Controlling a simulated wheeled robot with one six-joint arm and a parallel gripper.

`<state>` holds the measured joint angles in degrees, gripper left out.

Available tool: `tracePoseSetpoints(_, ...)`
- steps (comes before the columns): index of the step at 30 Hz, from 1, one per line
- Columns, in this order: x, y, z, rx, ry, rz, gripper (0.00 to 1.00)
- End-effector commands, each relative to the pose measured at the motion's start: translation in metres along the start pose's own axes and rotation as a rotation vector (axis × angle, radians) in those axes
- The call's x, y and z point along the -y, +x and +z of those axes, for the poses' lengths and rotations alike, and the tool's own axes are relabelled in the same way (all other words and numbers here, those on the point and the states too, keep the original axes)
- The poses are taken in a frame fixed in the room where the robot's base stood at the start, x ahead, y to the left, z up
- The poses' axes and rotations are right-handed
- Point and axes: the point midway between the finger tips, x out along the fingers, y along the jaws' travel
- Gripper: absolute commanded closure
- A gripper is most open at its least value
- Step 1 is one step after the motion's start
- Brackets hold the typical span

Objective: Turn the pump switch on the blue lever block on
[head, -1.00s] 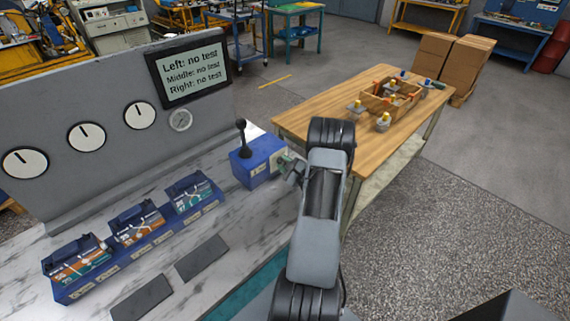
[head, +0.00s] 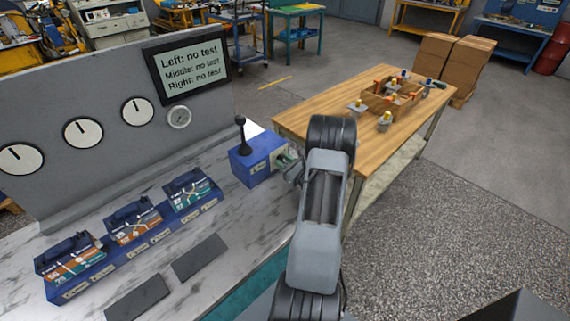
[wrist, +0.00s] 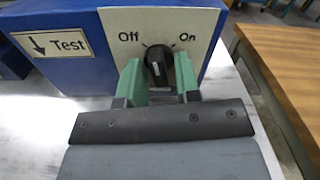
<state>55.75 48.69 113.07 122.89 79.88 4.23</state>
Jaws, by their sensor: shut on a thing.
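The blue lever block (head: 258,160) stands on the marble-topped bench, with a black upright lever (head: 241,135) on top. In the wrist view the blue block (wrist: 75,75) has a pale panel marked "Off" at left and "On" at right. The black pump switch knob (wrist: 156,60) sits between these words; a white mark shows on it, but I cannot tell its exact setting. My gripper (wrist: 160,82) has its green fingers on both sides of the knob, shut on it. In the head view my gripper (head: 288,160) is at the block's right face, partly hidden by my arm.
A screen (head: 189,68) reads "no test" for left, middle and right. Several dials are on the grey panel. Three blue-based units (head: 132,222) lie on the bench to the left. A wooden table (head: 330,110) with a parts box stands to the right.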

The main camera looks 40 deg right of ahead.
Motion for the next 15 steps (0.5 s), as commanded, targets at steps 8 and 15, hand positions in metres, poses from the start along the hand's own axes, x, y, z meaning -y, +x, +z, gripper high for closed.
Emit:
tracePoseSetpoints(8,-0.0016,0.0000,0.0000,-0.001,0.262,0.000,0.93)
tracePoseSetpoints(15,-0.0024,0.0000,0.0010,-0.001,0.489,0.000,0.93)
